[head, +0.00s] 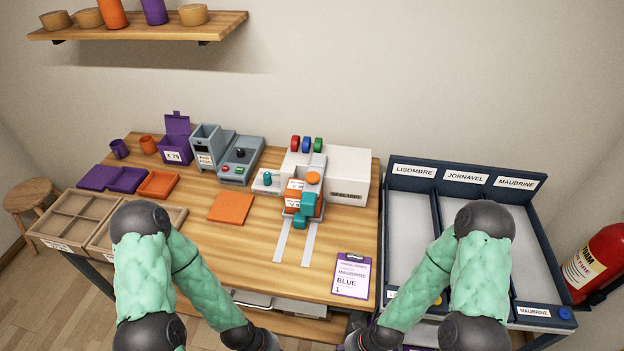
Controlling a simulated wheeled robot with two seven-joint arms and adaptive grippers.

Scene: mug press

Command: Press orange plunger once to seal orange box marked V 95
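The press (342,166) is a white block at the back right of the wooden table. Its round orange plunger (313,178) stands up at the front. An orange box (292,198) with a white label sits just below and left of the plunger, among teal blocks (308,203) that hide part of it. The label is too small to read surely. Both my arms reach down to the bottom edge, where the wrists leave the picture. Neither gripper shows, and both are away from the press.
Red, blue and green parts (307,144) stand on the press. Two pale rails (296,242) run forward from it. A purple clipboard (351,275) reads MAUBRINE, BLUE, 1. A grey machine (240,158), open purple box (175,146) and orange panel (231,207) are left. Sorting trays (468,176) stand right.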

